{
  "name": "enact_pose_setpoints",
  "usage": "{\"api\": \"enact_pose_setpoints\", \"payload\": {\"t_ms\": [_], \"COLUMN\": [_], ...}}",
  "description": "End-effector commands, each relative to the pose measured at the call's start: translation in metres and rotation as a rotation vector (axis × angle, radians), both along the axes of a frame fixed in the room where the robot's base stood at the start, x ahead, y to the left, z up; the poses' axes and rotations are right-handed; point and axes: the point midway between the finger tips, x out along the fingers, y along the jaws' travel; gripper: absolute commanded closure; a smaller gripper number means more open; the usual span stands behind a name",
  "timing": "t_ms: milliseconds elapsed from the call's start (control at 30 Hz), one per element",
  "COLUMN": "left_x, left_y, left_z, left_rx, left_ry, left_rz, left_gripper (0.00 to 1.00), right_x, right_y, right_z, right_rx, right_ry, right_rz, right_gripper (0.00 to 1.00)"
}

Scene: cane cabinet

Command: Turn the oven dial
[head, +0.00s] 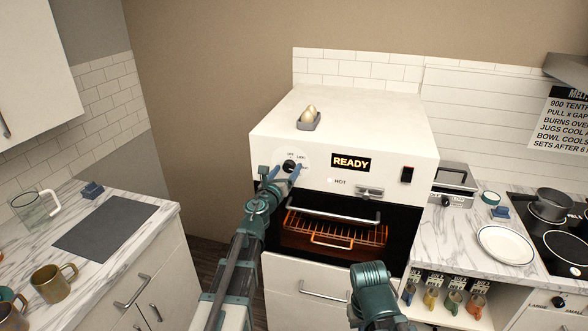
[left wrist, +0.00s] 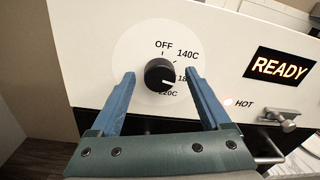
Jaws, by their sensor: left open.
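The oven dial (head: 289,166) is a black round knob on the white front panel of the oven (head: 350,113). In the left wrist view the dial (left wrist: 159,75) sits in a pale disc marked OFF, 140C, a partly hidden 18-something and 220C. A light mark on the knob points to the lower right. My left gripper (head: 281,174) is at the dial. In the left wrist view its blue fingers (left wrist: 159,80) are open, one on each side of the knob, with gaps between. My right arm's teal end shows at the bottom, and its fingertips are not visible.
A READY sign (head: 351,163) is lit beside the dial, and a small HOT light (left wrist: 228,101) glows. Below is the oven handle (head: 333,217) with a glowing rack behind it. Counters flank the oven.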

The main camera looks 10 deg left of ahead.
Motion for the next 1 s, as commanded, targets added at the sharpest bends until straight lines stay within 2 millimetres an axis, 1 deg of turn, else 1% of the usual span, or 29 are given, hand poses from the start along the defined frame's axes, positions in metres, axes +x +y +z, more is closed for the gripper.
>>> {"api": "enact_pose_setpoints", "payload": {"t_ms": [33, 100, 333, 467, 500, 567, 600, 667, 700, 767, 800, 1000], "left_x": [0.0047, 0.006, 0.0054, 0.0054, 0.0053, 0.0053, 0.0053, 0.0053, 0.0053, 0.0053, 0.0053, 0.0053], "left_y": [0.002, 0.0029, 0.0029, 0.0028, 0.0028, 0.0028, 0.0028, 0.0028, 0.0028, 0.0028, 0.0028, 0.0028], "left_z": [0.0, 0.0, 0.0, 0.0, 0.0, 0.0, 0.0, 0.0, 0.0, 0.0, 0.0, -0.0002], "left_rx": [0.0, 0.0, 0.0, 0.0, 0.0, 0.0, 0.0, 0.0, 0.0, 0.0, 0.0, -0.015], "left_ry": [0.0, 0.0, 0.0, 0.0, 0.0, 0.0, 0.0, 0.0, 0.0, 0.0, 0.0, 0.0], "left_rz": [0.0, 0.0, 0.0, 0.0, 0.0, 0.0, 0.0, 0.0, 0.0, 0.0, 0.0, 0.0], "left_gripper": [0.2, 0.2, 0.2, 0.43, 0.5, 0.61, 0.68, 0.79, 0.86, 0.97, 1.0, 1.0], "right_x": [0.0, 0.0, 0.0, 0.0, 0.0, 0.0, 0.0, 0.0, 0.0, 0.0, 0.0, 0.0], "right_y": [0.0, 0.0001, 0.0001, 0.0001, 0.0001, 0.0001, 0.0001, 0.0001, 0.0001, 0.0001, 0.0, 0.0001], "right_z": [0.0, 0.0, 0.0, 0.0, 0.0, 0.0, 0.0, 0.0, 0.0, 0.0, 0.0, -0.0003], "right_rx": [0.0, 0.0, 0.0, 0.0, 0.0, 0.0, 0.0, 0.0, 0.0, 0.0, 0.0, 0.0], "right_ry": [0.0, 0.0, 0.0, 0.0, 0.0, 0.0, 0.0, 0.0, 0.0, 0.0, 0.0, 0.0], "right_rz": [0.0, 0.0, 0.0, 0.0, 0.0, 0.0, 0.0, 0.0, 0.0, 0.0, 0.0, 0.0], "right_gripper": [1.0, 1.0, 1.0, 1.0, 1.0, 1.0, 1.0, 1.0, 1.0, 1.0, 1.0, 1.0]}}
